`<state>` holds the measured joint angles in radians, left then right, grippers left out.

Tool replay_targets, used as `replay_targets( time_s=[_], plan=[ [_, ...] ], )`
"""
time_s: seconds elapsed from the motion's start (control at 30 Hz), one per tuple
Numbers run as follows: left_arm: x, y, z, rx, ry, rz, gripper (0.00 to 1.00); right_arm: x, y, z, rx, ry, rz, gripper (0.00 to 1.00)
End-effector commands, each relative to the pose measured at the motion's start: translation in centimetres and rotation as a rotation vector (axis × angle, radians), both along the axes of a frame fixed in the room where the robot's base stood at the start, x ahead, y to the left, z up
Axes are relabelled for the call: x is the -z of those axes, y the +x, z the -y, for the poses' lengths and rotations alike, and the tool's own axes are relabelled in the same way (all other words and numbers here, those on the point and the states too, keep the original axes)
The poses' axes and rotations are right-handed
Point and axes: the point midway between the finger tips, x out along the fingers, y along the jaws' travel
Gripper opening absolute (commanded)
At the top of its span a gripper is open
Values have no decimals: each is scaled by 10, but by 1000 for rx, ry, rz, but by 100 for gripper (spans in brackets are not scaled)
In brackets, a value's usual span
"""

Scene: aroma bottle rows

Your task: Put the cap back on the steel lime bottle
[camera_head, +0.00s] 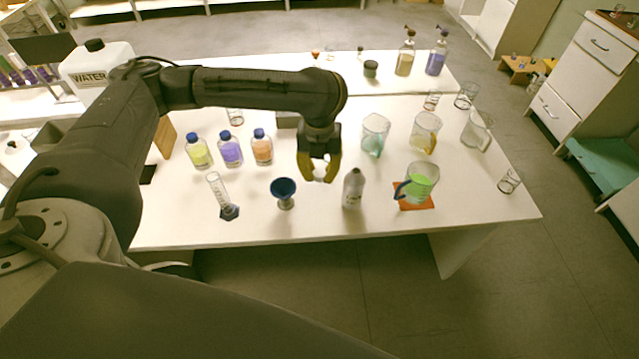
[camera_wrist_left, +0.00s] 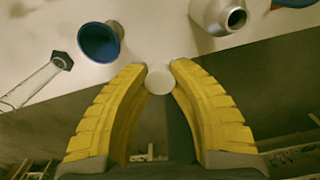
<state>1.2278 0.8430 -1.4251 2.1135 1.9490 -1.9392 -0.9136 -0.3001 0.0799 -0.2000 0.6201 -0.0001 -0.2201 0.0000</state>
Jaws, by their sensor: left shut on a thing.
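The steel lime bottle (camera_head: 352,190) stands upright near the front of the white table, its neck uncapped. In the left wrist view the bottle (camera_wrist_left: 207,12) shows its dark open mouth at the top right. My left gripper (camera_head: 319,177) has yellow fingers and is shut on a round white cap (camera_wrist_left: 159,82). The gripper is above the table, to the left of the bottle and apart from it. The fingertips also show in the left wrist view (camera_wrist_left: 159,68). My right gripper is not in view.
A blue funnel (camera_head: 284,188) on a stand and a measuring cylinder (camera_head: 220,192) stand left of the bottle. A jug of green liquid (camera_head: 419,180) is on an orange mat at its right. Blue-capped bottles (camera_head: 231,149) and beakers (camera_head: 374,133) stand behind.

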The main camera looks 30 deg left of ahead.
Motion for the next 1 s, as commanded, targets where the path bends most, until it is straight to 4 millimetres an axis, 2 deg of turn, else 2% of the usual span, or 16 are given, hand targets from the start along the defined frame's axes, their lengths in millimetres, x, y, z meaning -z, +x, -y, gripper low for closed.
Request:
replay_targets(
  time_s=[0.1, 0.3, 0.8, 0.83, 1.0],
  plan=[
    [-14, 1, 0, 0, 1, 3, 13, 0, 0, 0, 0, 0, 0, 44],
    [-26, 0, 0, 0, 1, 2, 13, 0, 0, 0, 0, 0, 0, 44],
    [-29, 0, 0, 0, 0, 0, 13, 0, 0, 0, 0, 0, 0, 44],
    [-29, 0, 0, 0, 0, 0, 13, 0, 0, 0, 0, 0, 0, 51],
    [-29, 0, 0, 0, 0, 0, 13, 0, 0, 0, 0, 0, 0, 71]
  ],
)
